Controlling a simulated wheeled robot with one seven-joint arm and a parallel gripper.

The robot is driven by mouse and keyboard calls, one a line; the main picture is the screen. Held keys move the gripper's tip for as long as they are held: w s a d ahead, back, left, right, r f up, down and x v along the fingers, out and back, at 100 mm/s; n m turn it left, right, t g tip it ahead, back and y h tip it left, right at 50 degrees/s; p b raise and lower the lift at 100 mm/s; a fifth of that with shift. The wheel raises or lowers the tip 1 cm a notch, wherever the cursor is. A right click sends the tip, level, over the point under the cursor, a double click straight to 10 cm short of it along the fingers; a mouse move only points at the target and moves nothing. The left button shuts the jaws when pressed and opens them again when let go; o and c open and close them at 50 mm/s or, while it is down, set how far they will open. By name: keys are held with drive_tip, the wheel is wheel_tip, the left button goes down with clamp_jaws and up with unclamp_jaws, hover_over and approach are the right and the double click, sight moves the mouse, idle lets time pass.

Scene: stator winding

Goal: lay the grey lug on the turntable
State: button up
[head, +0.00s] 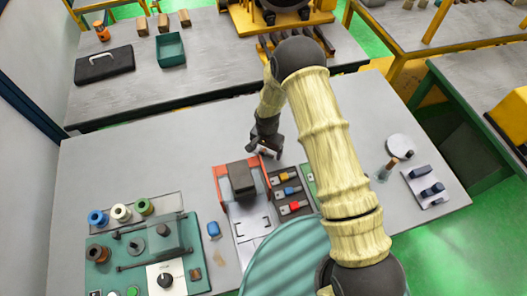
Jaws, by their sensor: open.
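A dark tray (271,203) lies on the grey table and holds small lugs with a yellow, a blue and a red sleeve. My gripper (265,152) is open, pointing down just above the tray's far end. Something small and pale shows at its fingertips, too small to identify. The gripper is well left of the disc.
An orange-edged holder with a dark block (242,180) stands left of the tray. A green winding machine (150,255) with several spools fills the left front. A wooden-handled tool (387,168) and a white plate with dark blocks (427,190) are near the disc. My arm hides the table's middle.

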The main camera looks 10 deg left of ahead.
sight(267, 152)
drive_tip(key=c, duration=1.2)
drive_tip(key=shift+o, duration=0.2)
wheel_tip(267, 152, up, 10)
drive_tip(key=b, duration=0.3)
